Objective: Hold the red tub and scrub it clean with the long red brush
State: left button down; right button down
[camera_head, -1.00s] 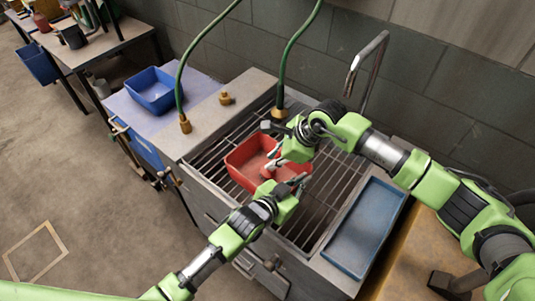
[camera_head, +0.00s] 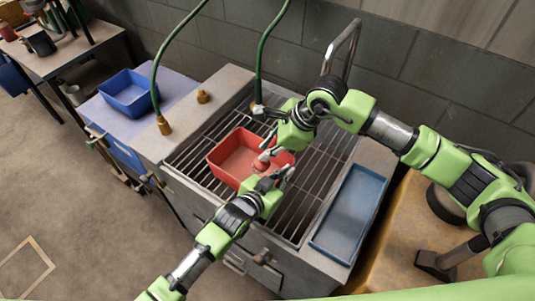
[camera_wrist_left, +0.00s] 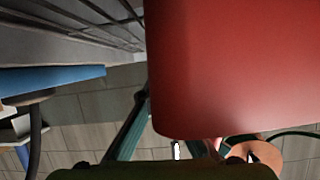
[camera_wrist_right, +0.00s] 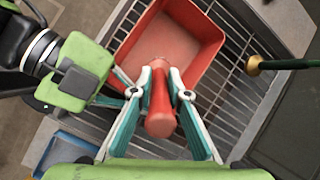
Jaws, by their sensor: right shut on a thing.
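The red tub (camera_head: 222,168) rests on the sink's metal grating and is open upward. My right gripper (camera_head: 272,146) is above it, shut on a red brush (camera_head: 261,161). In the right wrist view the brush (camera_wrist_right: 160,112) stands between the two fingertips (camera_wrist_right: 160,88), with its lower end inside the tub (camera_wrist_right: 205,30). My left gripper (camera_head: 278,178) is at the tub's near right corner. In the left wrist view the tub's red side (camera_wrist_left: 240,65) fills much of the picture and hides part of the fingers, so their grip is unclear.
The sink grating (camera_head: 302,190) has bare room to the tub's right. A blue tray (camera_head: 348,212) lies on the right ledge and a blue bin (camera_head: 130,105) stands at left. Two green hoses (camera_head: 262,60) and a metal faucet (camera_head: 352,45) rise at the back.

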jog(key=shift+r, duration=1.3)
pick_arm(q)
jog(key=c, duration=2.2)
grip_release()
